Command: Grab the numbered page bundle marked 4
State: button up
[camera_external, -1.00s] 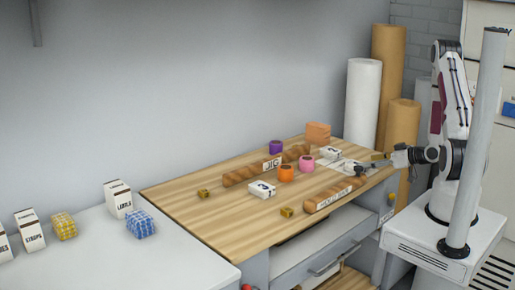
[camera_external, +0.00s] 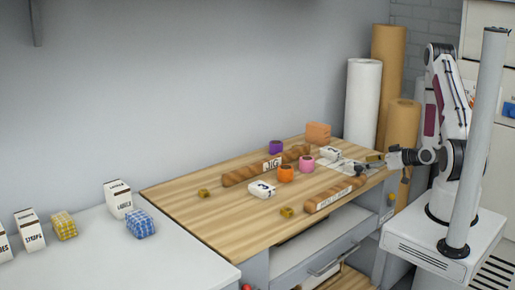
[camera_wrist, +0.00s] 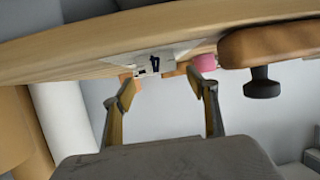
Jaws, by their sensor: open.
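My gripper (camera_external: 372,164) is open over the right end of the wooden worktop. In the wrist view its two fingers (camera_wrist: 165,92) are apart with nothing between them. Beyond the fingertips, a white page bundle (camera_wrist: 150,68) with a dark numeral lies on a pale sheet; the numeral is too blurred to read surely. In the external view another white bundle (camera_external: 329,153) with a dark mark lies behind the pink roll. A further white bundle (camera_external: 262,190) with a dark mark lies mid-worktop. Their numbers are too small to tell surely.
A long brown jig bar (camera_external: 335,195) lies along the front edge, another (camera_external: 240,174) farther back. An orange block (camera_external: 318,133) is at the back.

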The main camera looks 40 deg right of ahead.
jog(key=shift+w+f, duration=0.1)
jog(key=shift+w, duration=0.05)
jog(key=shift+x, duration=2.5)
jog(key=shift+c, duration=0.3)
jog(key=c, duration=1.2)
